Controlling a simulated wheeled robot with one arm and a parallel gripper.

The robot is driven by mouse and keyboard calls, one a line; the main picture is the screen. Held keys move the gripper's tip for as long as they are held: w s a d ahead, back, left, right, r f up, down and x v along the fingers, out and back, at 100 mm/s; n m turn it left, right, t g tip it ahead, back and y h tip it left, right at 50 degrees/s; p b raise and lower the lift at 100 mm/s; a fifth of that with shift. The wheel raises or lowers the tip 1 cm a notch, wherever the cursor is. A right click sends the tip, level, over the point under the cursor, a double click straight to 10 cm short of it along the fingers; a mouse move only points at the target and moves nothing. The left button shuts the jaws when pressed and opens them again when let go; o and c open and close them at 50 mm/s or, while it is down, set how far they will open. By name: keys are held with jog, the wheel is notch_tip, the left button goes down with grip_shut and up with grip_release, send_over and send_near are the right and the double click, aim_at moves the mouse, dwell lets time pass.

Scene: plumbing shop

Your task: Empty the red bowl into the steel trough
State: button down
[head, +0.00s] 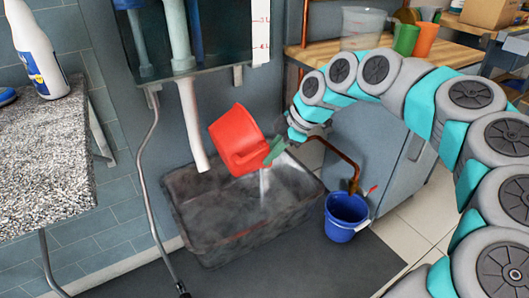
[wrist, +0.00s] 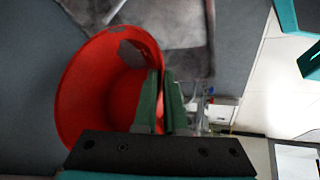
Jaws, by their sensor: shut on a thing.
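The red bowl (head: 236,138) is strongly tilted in the air above the steel trough (head: 208,236), a grey rectangular basin on the floor. My gripper (head: 274,152) is shut on the bowl's right side, at its wall. In the wrist view the green fingers (wrist: 163,102) pinch the rim of the red bowl (wrist: 88,95), and I see its red inside. A grey patch shows near the bowl's upper edge; I cannot tell whether it is contents. A thin pale streak (head: 263,186) shows below the bowl, over the trough. The trough's inside looks mottled grey.
A white pipe (head: 192,125) hangs just left of the bowl. A blue bucket (head: 346,214) stands on the floor right of the trough, under a copper pipe (head: 345,160). A speckled counter (head: 45,165) with a white bottle (head: 38,50) is at left.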

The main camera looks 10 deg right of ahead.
jog(key=d+f+y+b, duration=0.1)
jog(key=y+b, duration=0.1)
jog(key=w+d+f+g+y+b, duration=0.1)
jog(key=d+y+b, duration=0.1)
jog(key=b, duration=0.1)
jog(key=shift+d+f+m, duration=0.15)
jog(key=shift+d+m, duration=0.15)
jog(key=shift+m, duration=0.1)
jog(key=shift+w, duration=0.1)
dwell(2.1)
